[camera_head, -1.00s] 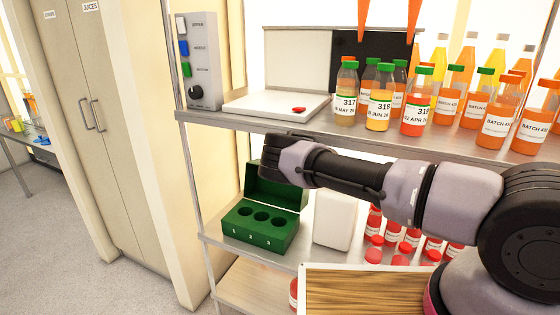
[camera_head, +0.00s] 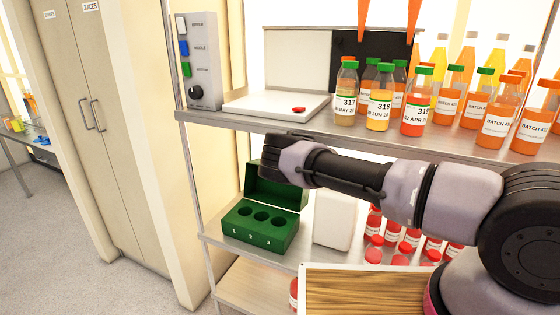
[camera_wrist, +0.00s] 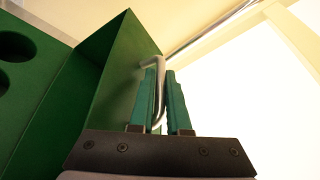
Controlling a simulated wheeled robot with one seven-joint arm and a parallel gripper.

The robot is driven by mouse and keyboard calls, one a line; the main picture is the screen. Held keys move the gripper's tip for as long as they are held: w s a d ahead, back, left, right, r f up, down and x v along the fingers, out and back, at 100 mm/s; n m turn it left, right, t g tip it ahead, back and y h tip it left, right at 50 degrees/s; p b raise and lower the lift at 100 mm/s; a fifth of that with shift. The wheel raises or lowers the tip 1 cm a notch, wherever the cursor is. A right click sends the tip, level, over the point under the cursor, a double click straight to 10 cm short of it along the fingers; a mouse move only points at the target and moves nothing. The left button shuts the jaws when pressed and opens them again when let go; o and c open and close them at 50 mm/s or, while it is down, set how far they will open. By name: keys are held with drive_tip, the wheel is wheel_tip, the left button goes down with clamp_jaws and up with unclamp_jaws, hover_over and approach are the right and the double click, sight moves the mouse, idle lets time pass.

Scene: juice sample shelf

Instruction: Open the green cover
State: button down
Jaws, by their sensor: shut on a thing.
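The green box (camera_head: 258,232) sits on the lower shelf with three holes numbered 1, 2 and 3 in its top. Its green cover (camera_head: 272,190) stands raised at the back of the box. In the wrist view the cover (camera_wrist: 122,75) has a metal handle (camera_wrist: 158,64) on its edge. My gripper (camera_wrist: 161,95) is shut on this handle, with a teal finger on each side of it. In the head view the gripper is hidden behind my arm.
A white container (camera_head: 335,218) stands right of the green box. Red-capped bottles (camera_head: 408,240) stand further right. The upper shelf (camera_head: 260,119) above holds labelled juice bottles (camera_head: 381,97), a white device (camera_head: 275,103) and a control panel (camera_head: 197,62).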

drive_tip(key=s+a+r+n, duration=0.1)
drive_tip(key=s+a+r, duration=0.1)
drive_tip(key=s, duration=0.4)
drive_tip(key=shift+s+t, duration=0.3)
drive_tip(key=shift+s, duration=0.05)
drive_tip(key=shift+a+r, duration=0.1)
drive_tip(key=c, duration=1.2)
unclamp_jaws()
drive_tip(key=shift+o, duration=0.2)
